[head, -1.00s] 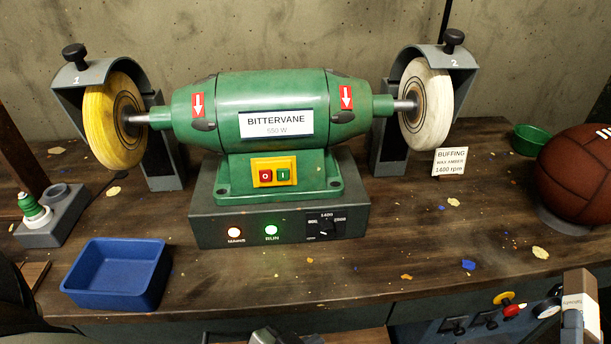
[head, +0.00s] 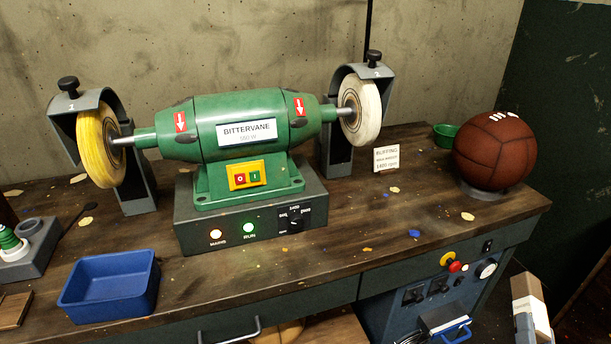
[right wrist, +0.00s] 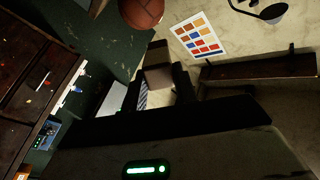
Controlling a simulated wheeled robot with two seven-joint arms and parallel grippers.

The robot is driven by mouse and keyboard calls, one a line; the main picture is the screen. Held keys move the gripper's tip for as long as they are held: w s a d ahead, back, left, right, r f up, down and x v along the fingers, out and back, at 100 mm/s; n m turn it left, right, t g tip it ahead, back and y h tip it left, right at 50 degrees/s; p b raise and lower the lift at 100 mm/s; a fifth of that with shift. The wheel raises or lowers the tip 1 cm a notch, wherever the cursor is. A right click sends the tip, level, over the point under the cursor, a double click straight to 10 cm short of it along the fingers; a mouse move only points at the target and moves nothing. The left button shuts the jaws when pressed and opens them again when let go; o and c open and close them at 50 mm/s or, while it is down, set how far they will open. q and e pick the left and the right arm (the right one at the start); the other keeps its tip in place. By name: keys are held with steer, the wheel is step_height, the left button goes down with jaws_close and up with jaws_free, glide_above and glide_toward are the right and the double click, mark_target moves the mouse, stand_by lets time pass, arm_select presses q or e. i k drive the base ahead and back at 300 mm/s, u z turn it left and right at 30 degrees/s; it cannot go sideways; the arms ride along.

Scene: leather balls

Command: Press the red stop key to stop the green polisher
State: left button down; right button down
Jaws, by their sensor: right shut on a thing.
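The green polisher (head: 215,112) stands on the bench with a yellow wheel (head: 98,148) at its left and a white wheel (head: 366,108) at its right. The red stop key (head: 240,180), marked O, sits beside a green key (head: 255,176) on a yellow plate. The RUN lamp (head: 249,228) glows green. My left gripper is out of view.
A blue tray (head: 110,312) lies at the bench's front left. A brown leather ball (head: 496,150) rests on a ring at the right, near a green bowl (head: 446,134). A small sign (head: 386,158) stands by the white wheel. A red knob (head: 454,267) is on the blue front panel.

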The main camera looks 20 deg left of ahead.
mark_target(239, 178)
steer(key=z, duration=0.4)
steer(key=i, duration=0.4)
steer(key=u, duration=1.15)
